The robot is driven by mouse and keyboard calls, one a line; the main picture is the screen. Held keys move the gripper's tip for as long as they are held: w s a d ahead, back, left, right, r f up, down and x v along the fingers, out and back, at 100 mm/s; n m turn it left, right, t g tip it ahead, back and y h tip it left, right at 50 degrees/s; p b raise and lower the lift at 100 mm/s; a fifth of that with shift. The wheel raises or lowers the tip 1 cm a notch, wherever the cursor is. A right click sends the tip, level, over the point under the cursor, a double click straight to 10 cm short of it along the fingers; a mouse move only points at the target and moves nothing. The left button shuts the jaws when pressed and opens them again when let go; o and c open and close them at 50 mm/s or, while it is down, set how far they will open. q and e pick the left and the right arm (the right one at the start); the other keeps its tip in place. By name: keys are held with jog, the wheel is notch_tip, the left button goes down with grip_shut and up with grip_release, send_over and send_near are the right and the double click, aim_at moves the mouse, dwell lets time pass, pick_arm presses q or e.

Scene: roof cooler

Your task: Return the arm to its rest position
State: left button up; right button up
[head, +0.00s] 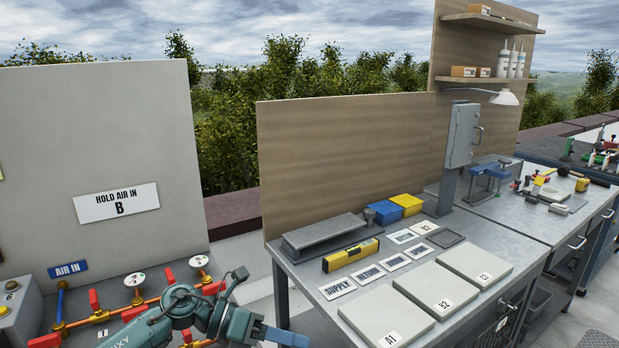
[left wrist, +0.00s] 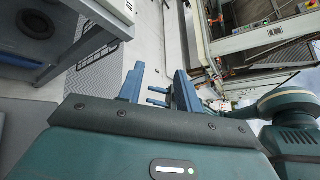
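My left arm comes in at the bottom left of the head view, in front of the pipe panel. Its gripper (head: 287,337) points right, toward the near left corner of the workbench, and touches nothing that I can see. In the left wrist view the two blue fingers of the left gripper (left wrist: 158,84) stand apart, with no object held between them. Small blue prongs show beyond the gap; I cannot tell what they belong to. My right gripper is not seen in the head view.
The workbench (head: 315,295) holds a yellow level (head: 351,255), label cards and grey plates (head: 386,318). Copper pipes with red valves and gauges (head: 134,280) lie close to the left arm. A board (head: 105,165) reads "HOLD AIR IN B". Grey floor shows below the gripper in the wrist view.

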pick_arm(q)
jog(key=s+d+r+n+t+h, duration=0.1)
jog(key=s+d+n+t+h, duration=0.25)
jog(key=n, duration=0.45)
jog(key=s+a+f+n+t+y, duration=0.2)
jog(key=s+a+f+n+y, duration=0.2)
jog(key=n, duration=0.7)
jog(key=s+a+f+n+t+y+p, duration=0.1)
jog(key=s+a+f+n+t+y, duration=0.2)
jog(key=s+a+f+n+y, duration=0.2)
jog(key=s+a+f+n+t+y+p, duration=0.1)
jog(key=s+a+f+n+t+y, duration=0.2)
jog(key=f+n, duration=0.6)
jog(key=s+a+n+y, duration=0.2)
jog(key=s+n, duration=0.1)
jog(key=n, duration=0.5)
jog(key=shift+s+a+f+n+y, duration=0.2)
jog(key=shift+f+n+y, duration=0.1)
jog(key=shift+n+y, duration=0.1)
